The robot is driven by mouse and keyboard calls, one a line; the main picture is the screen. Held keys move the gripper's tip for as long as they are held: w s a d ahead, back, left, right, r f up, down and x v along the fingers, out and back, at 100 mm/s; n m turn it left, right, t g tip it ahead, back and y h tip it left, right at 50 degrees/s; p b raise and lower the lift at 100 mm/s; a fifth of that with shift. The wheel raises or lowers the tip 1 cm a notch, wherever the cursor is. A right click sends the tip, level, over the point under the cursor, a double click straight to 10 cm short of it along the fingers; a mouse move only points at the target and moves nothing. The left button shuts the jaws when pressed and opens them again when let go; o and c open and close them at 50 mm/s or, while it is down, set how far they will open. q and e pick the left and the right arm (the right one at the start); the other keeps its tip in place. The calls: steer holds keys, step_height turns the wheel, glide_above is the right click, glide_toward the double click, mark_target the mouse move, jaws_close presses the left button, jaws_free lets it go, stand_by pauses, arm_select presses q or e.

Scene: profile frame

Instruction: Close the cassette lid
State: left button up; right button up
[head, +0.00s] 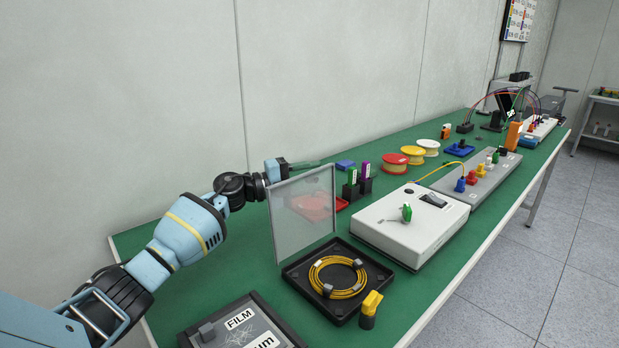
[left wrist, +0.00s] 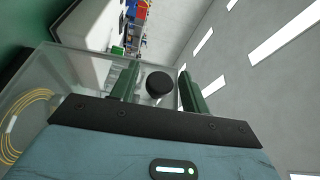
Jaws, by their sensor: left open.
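The cassette (head: 290,272) is a black square tray on the green table, holding a coiled yellow cable (head: 338,277). Its clear lid (head: 303,215) stands open, roughly upright along the tray's left side. My left gripper (head: 305,165) is at the lid's top edge, with its green fingers pointing right. The clear lid (left wrist: 75,72) and the yellow cable (left wrist: 22,118) show at left there. I cannot tell whether the fingers touch the lid. My right gripper is not in view.
A white box (head: 410,226) stands right of the cassette. A small yellow-and-black piece (head: 370,308) is close to its front corner. A labelled FILM case (head: 245,325) lies in front. A red tray (head: 315,207) and several spools (head: 395,163) are behind.

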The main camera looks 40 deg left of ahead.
arm_select(q)
steer(key=shift+c, duration=0.4)
jaws_close()
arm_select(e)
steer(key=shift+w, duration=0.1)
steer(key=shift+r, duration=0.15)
